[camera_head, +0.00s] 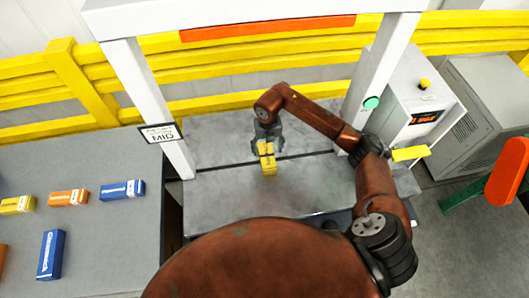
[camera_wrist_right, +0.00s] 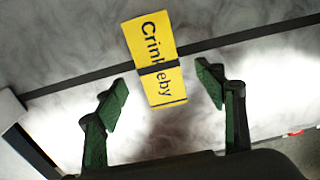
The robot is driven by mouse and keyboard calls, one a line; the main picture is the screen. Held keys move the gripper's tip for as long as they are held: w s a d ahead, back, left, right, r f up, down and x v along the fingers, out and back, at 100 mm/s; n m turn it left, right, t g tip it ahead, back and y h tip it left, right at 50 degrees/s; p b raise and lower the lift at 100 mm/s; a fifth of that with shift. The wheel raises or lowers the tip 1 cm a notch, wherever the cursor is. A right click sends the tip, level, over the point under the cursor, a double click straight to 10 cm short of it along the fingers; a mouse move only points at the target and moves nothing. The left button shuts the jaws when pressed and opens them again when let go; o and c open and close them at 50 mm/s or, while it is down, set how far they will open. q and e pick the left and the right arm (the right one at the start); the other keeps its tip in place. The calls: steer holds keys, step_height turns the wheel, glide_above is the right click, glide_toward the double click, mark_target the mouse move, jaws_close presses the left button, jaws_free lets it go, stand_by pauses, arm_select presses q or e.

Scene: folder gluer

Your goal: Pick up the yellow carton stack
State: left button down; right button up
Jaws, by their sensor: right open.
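The yellow carton stack (camera_head: 268,165) lies on the grey metal surface under the white frame, with a dark band around it. In the right wrist view the yellow stack (camera_wrist_right: 154,58) shows dark lettering and lies ahead of the fingertips, centred between the two fingers. My right gripper (camera_head: 266,145) is above the far end of the stack, with its arm reaching in from the right. In the right wrist view the right gripper (camera_wrist_right: 166,90) is open and empty, its green-padded fingers apart on either side. My left gripper is not in view.
A grey table (camera_head: 95,225) at left holds blue, orange and yellow cartons. White posts (camera_head: 150,110) flank the metal surface (camera_head: 225,205), with a yellow railing (camera_head: 220,75) behind. A control cabinet (camera_head: 400,90) stands at right. The surface around the stack is clear.

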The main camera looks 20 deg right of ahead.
mark_target(267, 155)
steer(key=shift+s+a+f, duration=0.1)
steer(key=shift+s+f, duration=0.05)
steer(key=shift+f, duration=0.75)
steer(key=shift+w+f+p, duration=0.15)
steer(key=shift+f+p, duration=0.15)
steer(key=shift+f, duration=0.95)
steer(key=shift+w+f+p, duration=0.1)
steer(key=shift+f+p, duration=0.15)
steer(key=shift+f, duration=1)
steer(key=shift+c, duration=0.2)
steer(key=c, duration=1.5)
steer(key=shift+r, duration=0.15)
